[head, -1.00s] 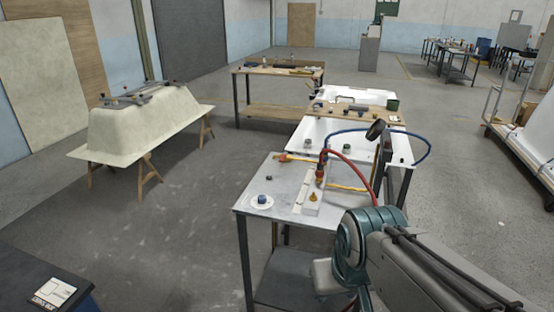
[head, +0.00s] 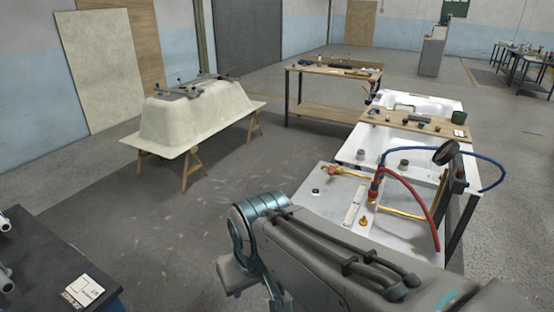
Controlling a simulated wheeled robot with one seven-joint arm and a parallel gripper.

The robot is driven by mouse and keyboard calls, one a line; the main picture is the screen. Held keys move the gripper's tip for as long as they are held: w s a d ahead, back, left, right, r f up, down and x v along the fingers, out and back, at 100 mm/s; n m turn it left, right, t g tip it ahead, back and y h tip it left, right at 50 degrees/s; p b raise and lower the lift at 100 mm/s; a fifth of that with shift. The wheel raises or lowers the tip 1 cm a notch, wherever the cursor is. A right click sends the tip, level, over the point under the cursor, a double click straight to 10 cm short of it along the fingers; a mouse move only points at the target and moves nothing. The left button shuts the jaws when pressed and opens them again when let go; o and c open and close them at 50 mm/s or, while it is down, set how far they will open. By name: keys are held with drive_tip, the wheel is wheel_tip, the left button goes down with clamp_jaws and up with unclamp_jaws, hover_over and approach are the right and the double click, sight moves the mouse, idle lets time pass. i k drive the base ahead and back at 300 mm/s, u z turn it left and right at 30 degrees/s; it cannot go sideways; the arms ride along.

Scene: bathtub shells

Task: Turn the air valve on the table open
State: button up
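The metal-topped table (head: 318,207) stands at the right, partly hidden behind my arm. On it are a pale block strip (head: 353,206) and an upright orange-red fitting (head: 374,189) joined to a red hose (head: 420,200). A yellow piece with a red end (head: 346,172) lies to the left of the fitting, and a small brass knob (head: 363,221) stands in front. Which part is the air valve's handle, and how it is set, is too small to tell. My arm crosses the table's front side; my gripper is not in view.
A blue hose (head: 487,158) loops at the right edge of the table. White tubs (head: 350,148) and a wooden board (head: 432,125) are behind it. A tub mould (head: 195,118) stands on trestles at left; a dark bench (head: 50,260) is lower left. Floor between is clear.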

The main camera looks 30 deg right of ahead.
sight(332, 169)
drive_tip(key=u, duration=0.15)
drive_tip(key=i, duration=0.75)
drive_tip(key=z, duration=0.8)
drive_tip(key=i, duration=0.7)
drive_tip(key=z, duration=0.7)
